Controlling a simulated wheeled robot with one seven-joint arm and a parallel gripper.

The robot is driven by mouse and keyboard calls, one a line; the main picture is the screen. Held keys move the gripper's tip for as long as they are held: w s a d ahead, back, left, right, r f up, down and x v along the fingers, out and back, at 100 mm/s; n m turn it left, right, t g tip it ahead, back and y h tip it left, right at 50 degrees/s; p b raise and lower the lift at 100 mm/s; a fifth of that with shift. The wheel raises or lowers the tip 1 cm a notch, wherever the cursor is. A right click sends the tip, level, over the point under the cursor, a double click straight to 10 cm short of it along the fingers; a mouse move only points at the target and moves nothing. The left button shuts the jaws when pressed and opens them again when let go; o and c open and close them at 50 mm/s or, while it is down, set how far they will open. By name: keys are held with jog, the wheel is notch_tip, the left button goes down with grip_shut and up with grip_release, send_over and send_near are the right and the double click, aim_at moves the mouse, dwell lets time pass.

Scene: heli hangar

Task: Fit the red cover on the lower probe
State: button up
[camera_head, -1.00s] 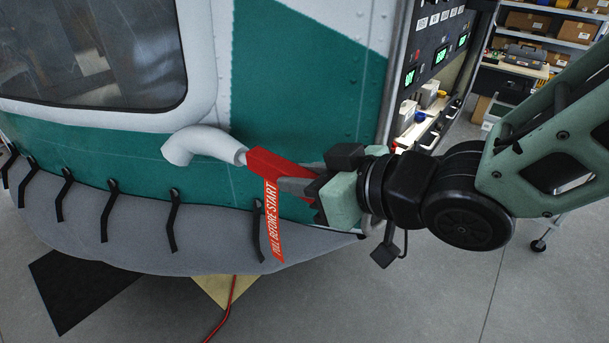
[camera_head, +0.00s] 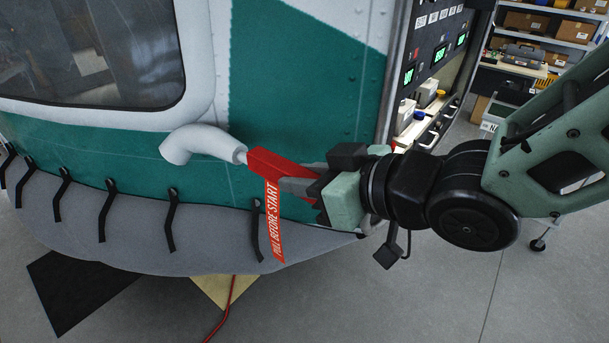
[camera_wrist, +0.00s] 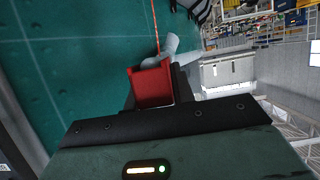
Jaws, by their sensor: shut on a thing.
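The red cover (camera_head: 283,165) is held in my gripper (camera_head: 300,180), which is shut on it. Its left end is at the tip of the white bent probe (camera_head: 202,142) on the helicopter's green side. A thin grey part of the probe tip shows at the cover's mouth; how far it is inside is hidden. A red streamer (camera_head: 273,222) lettered "PULL BEFORE START" hangs from the cover. In the wrist view, the red cover (camera_wrist: 152,84) sits between the jaws, with the white probe (camera_wrist: 165,52) just beyond it, roughly in line.
The helicopter skin (camera_head: 300,100) lies close behind the gripper. Several black straps (camera_head: 170,220) hang over the grey lower edge. Shelves (camera_head: 548,35) stand farther back.

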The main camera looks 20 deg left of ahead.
jog(key=shift+f+b, duration=0.6)
dwell(0.7)
jog(key=o, duration=1.1)
jog(key=shift+r, duration=0.15)
